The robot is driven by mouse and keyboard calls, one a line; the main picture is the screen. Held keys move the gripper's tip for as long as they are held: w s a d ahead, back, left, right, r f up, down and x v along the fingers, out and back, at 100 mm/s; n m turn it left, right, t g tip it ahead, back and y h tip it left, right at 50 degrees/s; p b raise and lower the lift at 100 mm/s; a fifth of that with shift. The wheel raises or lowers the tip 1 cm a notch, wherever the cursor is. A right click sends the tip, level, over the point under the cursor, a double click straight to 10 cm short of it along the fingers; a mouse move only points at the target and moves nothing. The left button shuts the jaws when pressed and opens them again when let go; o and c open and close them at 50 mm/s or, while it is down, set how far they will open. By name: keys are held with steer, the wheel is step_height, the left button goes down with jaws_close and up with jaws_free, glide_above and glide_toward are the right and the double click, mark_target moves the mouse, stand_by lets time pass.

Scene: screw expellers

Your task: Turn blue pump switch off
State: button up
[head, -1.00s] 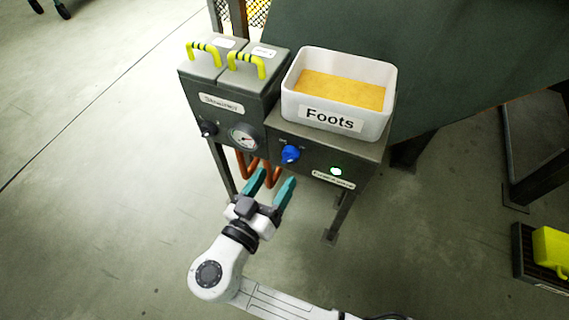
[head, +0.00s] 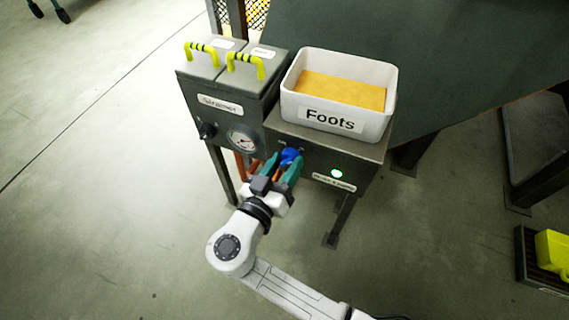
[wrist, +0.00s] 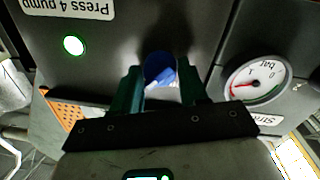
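The blue pump switch (head: 290,155) is a round knob on the front panel of the grey box under the Foots tray. It also shows in the wrist view (wrist: 159,68), between the fingers. My gripper (head: 283,164) is right at the knob, with one teal finger on each side of it. In the wrist view my gripper (wrist: 160,88) has its fingers apart with the knob's end between them. Whether the fingers touch the knob is hard to tell. A green light (head: 337,173) to the right of the knob is lit.
A white tray (head: 334,127) labelled Foots stands on the box. To the left is the strainer box (head: 222,92) with yellow-black handles, a black knob (head: 207,130) and a pressure gauge (head: 242,139). A yellow jug (head: 553,252) sits at the far right.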

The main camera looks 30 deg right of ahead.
steer(key=c, duration=0.6)
steer(key=shift+n, duration=0.3)
steer(key=n+p, duration=0.2)
steer(key=n, duration=0.1)
steer(key=n+p, duration=0.2)
steer(key=n, duration=0.2)
steer(key=shift+n+t, duration=0.3)
steer(key=n+p, duration=0.3)
steer(key=n, duration=0.1)
steer(key=shift+n, duration=0.4)
steer(key=shift+s+f+n+t+p, duration=0.15)
steer(key=shift+n+t+p, duration=0.15)
steer(key=shift+n+p, duration=1.2)
steer(key=shift+n+b, duration=0.3)
steer(key=shift+n, duration=0.2)
steer(key=o, duration=1.1)
steer(key=shift+c, duration=0.2)
